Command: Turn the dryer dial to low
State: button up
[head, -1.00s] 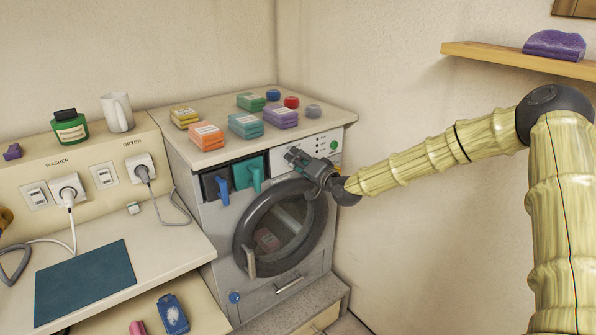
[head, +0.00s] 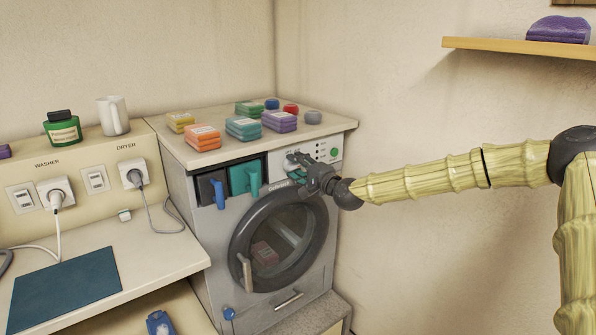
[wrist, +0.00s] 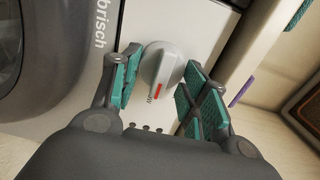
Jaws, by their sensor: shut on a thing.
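The dryer (head: 208,243) is a grey front-loader with a round dark door and a pale control panel at its upper right. The red mark points down in that picture, toward small printed marks on the panel. In the head view my gripper (head: 303,170) is at the panel and hides much of the dial.
Coloured boxes, such as an orange one (head: 203,138), and round lids stand on the dryer top. A wooden shelf (head: 515,52) is at upper right. The wall beside the dryer is clear.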

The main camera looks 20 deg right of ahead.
jog(key=shift+d, duration=0.15)
jog(key=o, duration=0.9)
jog(key=shift+o, duration=0.2)
jog(key=shift+s, duration=0.1)
jog(key=v, duration=1.1)
jog(key=shift+s, duration=0.35)
jog(key=shift+d, duration=0.1)
